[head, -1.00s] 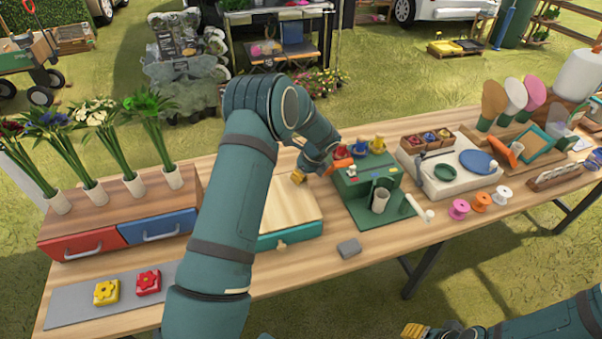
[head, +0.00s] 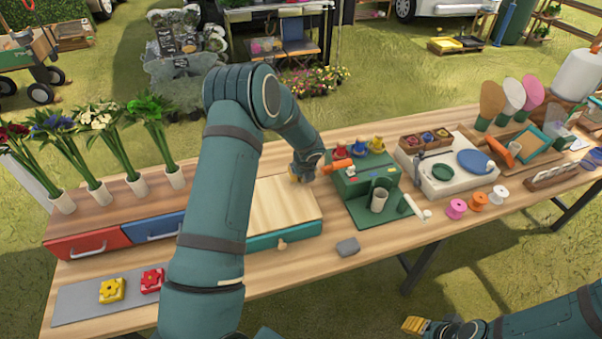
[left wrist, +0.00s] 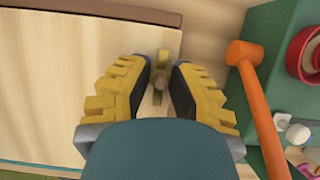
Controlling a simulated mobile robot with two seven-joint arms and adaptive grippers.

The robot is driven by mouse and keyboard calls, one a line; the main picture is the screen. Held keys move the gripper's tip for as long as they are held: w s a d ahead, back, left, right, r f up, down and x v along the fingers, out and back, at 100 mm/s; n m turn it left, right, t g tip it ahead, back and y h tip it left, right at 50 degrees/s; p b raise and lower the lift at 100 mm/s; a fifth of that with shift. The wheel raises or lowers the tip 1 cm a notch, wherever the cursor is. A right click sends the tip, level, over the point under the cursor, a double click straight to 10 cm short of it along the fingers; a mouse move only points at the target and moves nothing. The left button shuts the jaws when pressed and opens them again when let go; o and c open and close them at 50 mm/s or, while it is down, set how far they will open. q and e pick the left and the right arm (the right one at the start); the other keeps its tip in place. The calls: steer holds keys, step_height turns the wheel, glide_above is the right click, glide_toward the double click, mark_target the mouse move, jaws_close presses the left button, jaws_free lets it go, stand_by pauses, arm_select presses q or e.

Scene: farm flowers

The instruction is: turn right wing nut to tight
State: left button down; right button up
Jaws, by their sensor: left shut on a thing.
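The wooden press board (head: 284,205) lies on the table, with a pale wood top and a teal front; its pale top also shows in the left wrist view (left wrist: 50,80). A small brass-coloured wing nut (left wrist: 162,75) stands near the board's right edge in the left wrist view. My left gripper (head: 301,176) is above that edge. In the head view the nut is hidden. My right gripper (head: 415,325) is at the bottom edge, far from the press.
An orange-handled mallet (left wrist: 258,110) lies just right of my left gripper on a green stand (head: 365,180). Red and blue drawers (head: 88,245) with flowers are left. Spools (head: 478,201) stand right. The front table middle is mostly clear.

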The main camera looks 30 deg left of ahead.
arm_select(q)
steer(key=shift+f, duration=0.1)
stand_by(0.4)
steer(key=c, duration=0.9)
jaws_free()
steer(key=shift+o, duration=0.2)
steer(key=v, duration=1.2)
steer(key=shift+a, duration=0.15)
